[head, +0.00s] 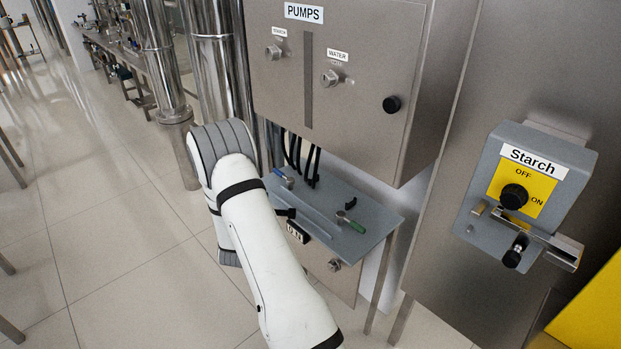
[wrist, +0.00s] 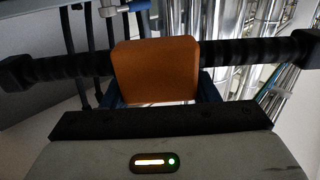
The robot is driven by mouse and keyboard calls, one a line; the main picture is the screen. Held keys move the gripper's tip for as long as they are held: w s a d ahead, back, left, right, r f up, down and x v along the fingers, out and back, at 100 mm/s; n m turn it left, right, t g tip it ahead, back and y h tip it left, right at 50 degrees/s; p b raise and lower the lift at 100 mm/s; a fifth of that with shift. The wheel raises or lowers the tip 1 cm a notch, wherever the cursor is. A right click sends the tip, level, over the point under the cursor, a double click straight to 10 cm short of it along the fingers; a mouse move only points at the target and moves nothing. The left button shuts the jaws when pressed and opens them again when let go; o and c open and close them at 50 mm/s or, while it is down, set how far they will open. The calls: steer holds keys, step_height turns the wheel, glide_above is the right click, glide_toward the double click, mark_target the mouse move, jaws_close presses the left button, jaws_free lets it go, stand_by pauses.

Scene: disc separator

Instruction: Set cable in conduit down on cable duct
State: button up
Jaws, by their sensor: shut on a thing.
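The cable in conduit (wrist: 235,56) is a black ribbed tube running across the wrist view, with thicker ends at both sides. My gripper (wrist: 155,72) is shut on its middle, and an orange finger pad covers that part. In the head view my white arm hides most of the gripper and conduit; a small black piece shows beside the arm at the shelf's front edge. A grey shelf (head: 340,232) stands below the PUMPS cabinet. I cannot tell for sure which part is the cable duct.
On the shelf lie a blue-handled item (head: 283,177) and a green-handled tool (head: 351,224). Black cables (head: 308,166) hang from the PUMPS cabinet (head: 345,75) behind it. A Starch switch box (head: 525,190) juts out at right. Steel pipes (head: 212,60) stand at left.

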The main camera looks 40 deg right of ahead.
steer(key=s+d+r+m+g+h+p, duration=0.1)
steer(key=s+d+m+g+h, duration=0.3)
steer(key=d, duration=0.4)
steer(key=s+d+r+m+g+h, duration=0.1)
steer(key=s+d+r+m+g, duration=0.1)
steer(key=d+m+g, duration=0.4)
steer(key=n+g+b, duration=0.1)
steer(key=n, duration=0.1)
glide_above(308, 210)
steer(key=shift+w+d+f, duration=0.1)
steer(key=shift+f, duration=2.1)
steer(key=shift+b, duration=0.35)
steer(key=shift+f+b, duration=1)
steer(key=shift+f, duration=0.1)
steer(key=shift+f+b, duration=0.35)
steer(key=shift+b, duration=0.1)
steer(key=o, duration=1.5)
steer(key=shift+o, duration=0.2)
